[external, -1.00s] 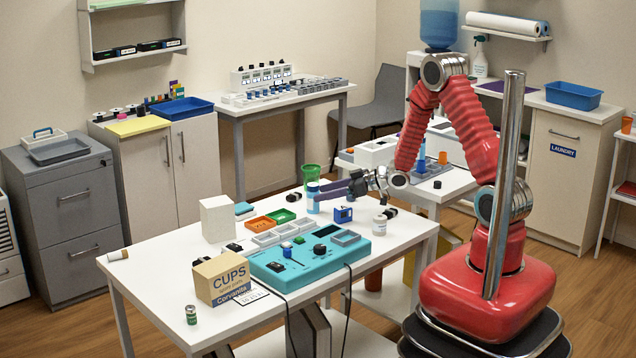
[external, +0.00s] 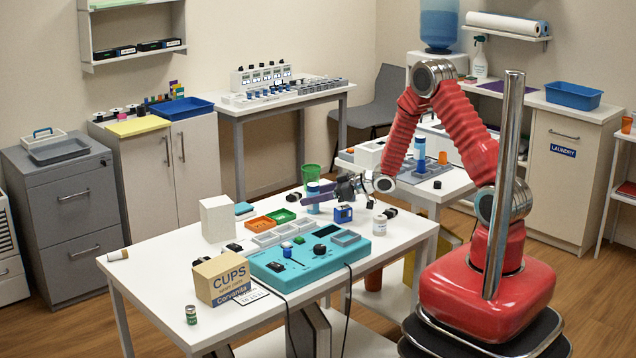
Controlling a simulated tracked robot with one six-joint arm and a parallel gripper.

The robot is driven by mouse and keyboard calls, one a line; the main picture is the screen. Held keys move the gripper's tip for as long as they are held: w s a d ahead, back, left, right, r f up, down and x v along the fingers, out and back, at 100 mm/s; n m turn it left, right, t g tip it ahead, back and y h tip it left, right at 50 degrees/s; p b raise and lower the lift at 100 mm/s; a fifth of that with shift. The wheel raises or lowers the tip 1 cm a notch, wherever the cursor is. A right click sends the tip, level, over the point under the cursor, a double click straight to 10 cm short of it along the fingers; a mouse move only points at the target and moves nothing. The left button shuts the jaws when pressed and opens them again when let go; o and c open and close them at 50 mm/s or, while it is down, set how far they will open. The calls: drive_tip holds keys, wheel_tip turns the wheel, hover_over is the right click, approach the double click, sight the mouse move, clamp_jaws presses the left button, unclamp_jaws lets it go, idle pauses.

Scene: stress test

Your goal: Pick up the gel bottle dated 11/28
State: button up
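A blue bottle (external: 313,207) stands upright at the far edge of the white table, in front of a green cup. My gripper (external: 311,193) is at its upper part, with dark purple fingers coming from the right. The fingers look apart, one on the far side and one on the near side of the bottle. Whether they touch it cannot be told. No date is legible on any bottle. A small green bottle (external: 191,315) stands at the table's front left, and a white jar (external: 380,225) stands at the right.
The green cup (external: 311,174) is close behind the blue bottle. A blue box-shaped device (external: 343,214) stands just right of it. Orange and green trays (external: 281,215) lie to the left. A teal panel (external: 305,262) and a CUPS box (external: 222,279) are nearer the front.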

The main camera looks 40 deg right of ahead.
drive_tip(key=c, duration=1.1)
drive_tip(key=shift+r, duration=0.1)
wheel_tip(320, 180, up, 10)
drive_tip(key=shift+f, duration=0.1)
